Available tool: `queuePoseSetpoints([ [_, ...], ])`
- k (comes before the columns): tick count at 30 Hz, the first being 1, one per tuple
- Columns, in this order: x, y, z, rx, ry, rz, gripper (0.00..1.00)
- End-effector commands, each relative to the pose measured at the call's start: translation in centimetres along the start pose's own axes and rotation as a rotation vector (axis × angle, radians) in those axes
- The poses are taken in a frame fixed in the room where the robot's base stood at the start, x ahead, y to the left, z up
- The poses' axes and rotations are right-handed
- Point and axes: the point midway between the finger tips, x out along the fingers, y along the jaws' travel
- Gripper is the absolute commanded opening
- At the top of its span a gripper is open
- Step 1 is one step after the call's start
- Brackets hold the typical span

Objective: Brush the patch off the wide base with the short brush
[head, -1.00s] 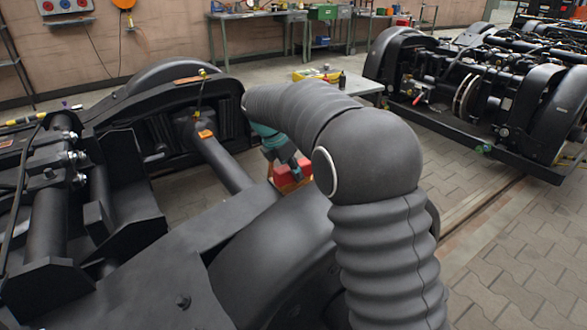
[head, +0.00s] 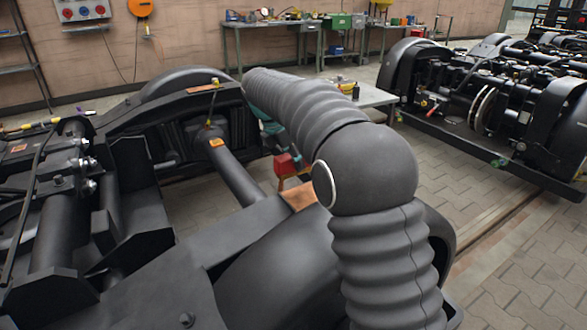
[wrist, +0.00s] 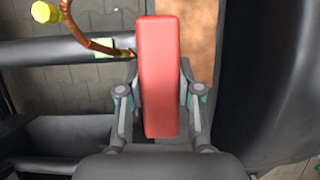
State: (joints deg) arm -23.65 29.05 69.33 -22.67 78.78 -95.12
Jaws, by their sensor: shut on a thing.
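My gripper (wrist: 160,108) is shut on the short brush (wrist: 160,75), a red block held upright in the wrist view. In the head view the brush (head: 285,164) shows red with a narrow tan part below it, partly hidden behind my arm. A rusty orange-brown patch (head: 299,196) lies on the dark bogie frame (head: 245,232), which seems to be the wide base. The patch (wrist: 201,40) also shows just right of the brush in the wrist view. The brush is at the patch's far-left edge; I cannot tell if it touches.
A round dark bar (head: 232,178) runs from the frame to the far side. A black curved cover (head: 275,275) bulges close to my arm. A yellow-ended brown hose (wrist: 88,42) is left of the brush. A second bogie (head: 490,105) stands at the right; paved floor lies between.

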Motion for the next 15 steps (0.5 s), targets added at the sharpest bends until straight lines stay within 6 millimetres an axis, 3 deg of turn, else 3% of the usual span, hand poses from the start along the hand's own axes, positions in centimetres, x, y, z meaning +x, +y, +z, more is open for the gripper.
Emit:
queuePoseSetpoints([
  [9, -2.3, -0.1, 1.6, 0.008, 0.000, -0.002, 0.00],
  [15, -2.7, -0.2, 1.7, 0.008, 0.000, -0.003, 0.00],
])
